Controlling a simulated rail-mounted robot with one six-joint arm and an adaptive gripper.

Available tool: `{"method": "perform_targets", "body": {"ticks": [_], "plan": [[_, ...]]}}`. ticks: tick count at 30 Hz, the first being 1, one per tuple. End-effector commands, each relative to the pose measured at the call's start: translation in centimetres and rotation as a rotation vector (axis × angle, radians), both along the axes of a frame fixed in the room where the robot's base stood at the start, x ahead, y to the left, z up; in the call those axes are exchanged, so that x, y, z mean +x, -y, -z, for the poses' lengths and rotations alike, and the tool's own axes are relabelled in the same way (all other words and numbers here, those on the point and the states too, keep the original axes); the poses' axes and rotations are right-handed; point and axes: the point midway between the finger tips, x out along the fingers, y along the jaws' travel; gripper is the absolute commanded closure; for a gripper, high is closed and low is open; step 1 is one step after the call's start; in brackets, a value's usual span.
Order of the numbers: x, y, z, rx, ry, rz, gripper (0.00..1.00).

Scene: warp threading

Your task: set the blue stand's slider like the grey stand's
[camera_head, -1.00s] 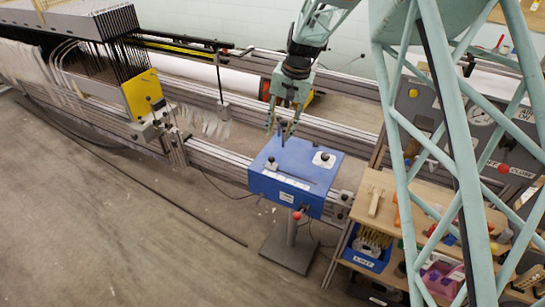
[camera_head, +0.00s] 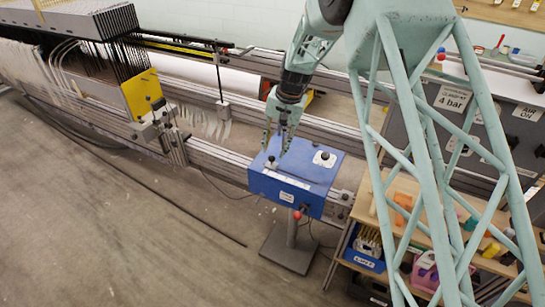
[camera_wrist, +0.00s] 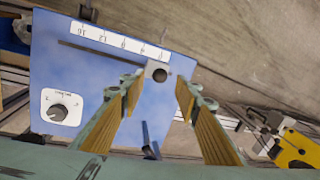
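The blue stand (camera_head: 290,178) is a blue box on a grey post near the picture's middle. In the wrist view its top (camera_wrist: 95,75) shows a long dark slot beside a white number scale (camera_wrist: 120,42). The slider, a small grey block with a dark knob (camera_wrist: 158,73), sits at the slot's right end, by the scale's low-number end. My gripper (camera_head: 276,150) is open, pointing down just above this end. In the wrist view my fingers (camera_wrist: 158,82) lie either side of the slider with gaps; contact is not seen. I cannot make out a grey stand with a slider.
A white dial with a dark knob (camera_wrist: 58,108) is also on the blue top. A red ball knob (camera_head: 297,214) sticks out in front. A metal rail (camera_head: 225,160) runs alongside. A wooden shelf (camera_head: 400,200) with tools and a grey panel (camera_head: 455,120) stand right.

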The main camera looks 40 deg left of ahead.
Motion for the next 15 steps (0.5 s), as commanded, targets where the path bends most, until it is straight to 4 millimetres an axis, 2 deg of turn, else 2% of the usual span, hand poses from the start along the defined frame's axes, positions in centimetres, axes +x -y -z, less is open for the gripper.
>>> {"method": "perform_targets", "body": {"ticks": [6, 15], "plan": [[-0.2, -0.4, 2.6, 0.000, -0.001, 0.001, 0.70], [-0.3, -0.7, 4.3, 0.000, -0.001, 0.000, 0.70]]}}
